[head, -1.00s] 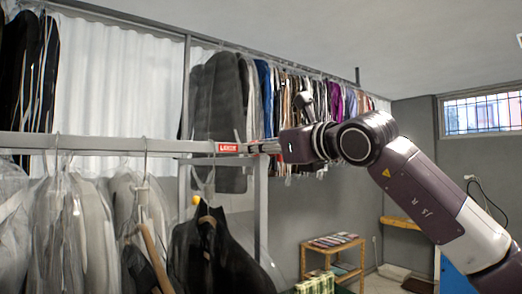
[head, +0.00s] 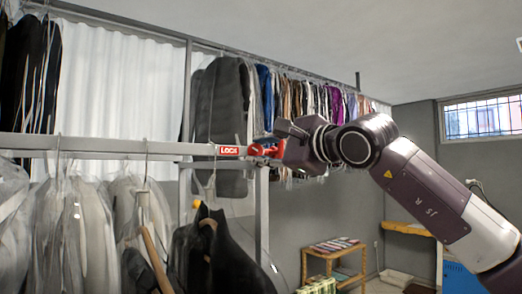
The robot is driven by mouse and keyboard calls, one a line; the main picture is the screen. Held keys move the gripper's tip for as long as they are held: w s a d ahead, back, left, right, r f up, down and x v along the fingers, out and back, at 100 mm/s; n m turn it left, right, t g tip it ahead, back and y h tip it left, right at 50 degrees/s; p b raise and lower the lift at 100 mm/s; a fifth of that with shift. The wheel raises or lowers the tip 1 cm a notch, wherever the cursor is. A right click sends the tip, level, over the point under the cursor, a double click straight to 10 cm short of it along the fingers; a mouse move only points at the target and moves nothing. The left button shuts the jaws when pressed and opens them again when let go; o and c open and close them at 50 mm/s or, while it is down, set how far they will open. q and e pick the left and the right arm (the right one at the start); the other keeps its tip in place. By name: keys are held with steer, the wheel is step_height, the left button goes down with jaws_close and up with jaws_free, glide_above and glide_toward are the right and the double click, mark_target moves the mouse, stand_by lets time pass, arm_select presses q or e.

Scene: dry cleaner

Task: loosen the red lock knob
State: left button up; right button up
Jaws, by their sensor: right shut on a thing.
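The red lock knob (head: 259,151) sits at the right end of the grey rail, just right of a red label reading "LOCK" (head: 229,150). My right gripper (head: 269,150) comes in from the right and is shut on the knob. Its fingers cover part of the knob, and the wrist looks rolled, with a grey part standing up at its top left. My left gripper is not in view.
The grey rail (head: 105,146) carries garments in clear plastic and a black jacket (head: 215,255) below the knob. More garments hang on a rail behind. A wooden shelf (head: 335,250) stands low at the right.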

steer(key=shift+f+n, duration=0.15)
steer(key=shift+n, duration=2.05)
steer(key=o, duration=1.2)
steer(key=shift+c, duration=0.2)
steer(key=v, duration=1.2)
